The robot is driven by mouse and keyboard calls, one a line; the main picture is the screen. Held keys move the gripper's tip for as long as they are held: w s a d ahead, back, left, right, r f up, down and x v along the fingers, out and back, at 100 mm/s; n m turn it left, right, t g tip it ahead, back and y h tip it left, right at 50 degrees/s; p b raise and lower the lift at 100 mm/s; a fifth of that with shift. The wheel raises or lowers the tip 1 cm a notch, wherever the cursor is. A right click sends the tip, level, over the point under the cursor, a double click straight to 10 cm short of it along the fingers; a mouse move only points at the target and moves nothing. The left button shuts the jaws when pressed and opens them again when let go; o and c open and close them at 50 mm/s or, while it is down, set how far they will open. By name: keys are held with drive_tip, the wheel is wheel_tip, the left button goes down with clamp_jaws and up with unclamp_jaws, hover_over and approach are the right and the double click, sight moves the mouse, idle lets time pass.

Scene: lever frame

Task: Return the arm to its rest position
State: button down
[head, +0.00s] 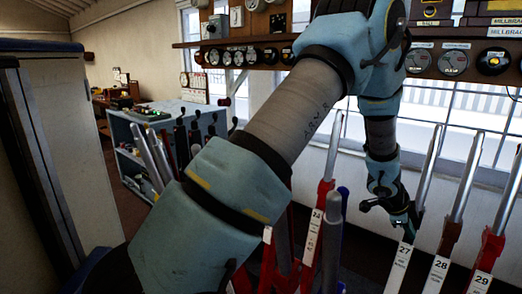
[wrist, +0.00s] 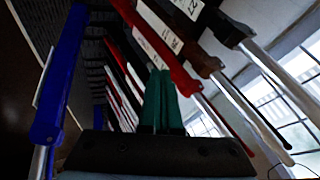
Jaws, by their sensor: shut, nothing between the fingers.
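My blue-grey arm (head: 290,110) reaches across the head view from bottom left to upper right, then bends down. My gripper (head: 410,222) hangs at its end, beside the lever labelled 27 (head: 402,262); I cannot tell whether they touch. In the wrist view, the green fingers of my gripper (wrist: 162,92) are together with nothing between them. Levers labelled 28 (head: 437,268) and 29 (head: 480,282) stand to the right of lever 27. A blue lever (wrist: 62,75) is at the left of the wrist view.
Red levers (head: 313,235) stand close together below my arm, partly hidden by it. A shelf (head: 240,42) with gauges runs along the windows above. A grey cabinet (head: 40,130) is at left, and a bench with controls (head: 155,112) stands further back.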

drive_tip(key=w+a+r+n+t+y, duration=0.1)
drive_tip(key=w+a+r+n+y, duration=0.2)
drive_tip(key=a, duration=0.7)
drive_tip(key=w+a+r+n+t, duration=0.1)
drive_tip(key=w+a+r+n, duration=0.3)
drive_tip(key=a, duration=0.6)
drive_tip(key=w+a+r+n+t+y, duration=0.2)
drive_tip(key=a+n, duration=0.4)
drive_tip(key=a, duration=0.4)
drive_tip(key=s+a+r+n+g+y, duration=0.25)
drive_tip(key=s+a+n, duration=0.9)
drive_tip(key=a, duration=0.65)
drive_tip(key=s+f+m+g+b, duration=0.1)
drive_tip(key=s+f+b, duration=0.2)
drive_tip(key=f+b, duration=0.7)
drive_tip(key=shift+s+d+f+g, duration=0.2)
drive_tip(key=shift+s+f+g, duration=0.2)
drive_tip(key=shift+f, duration=0.2)
drive_tip(key=shift+m+h, duration=0.25)
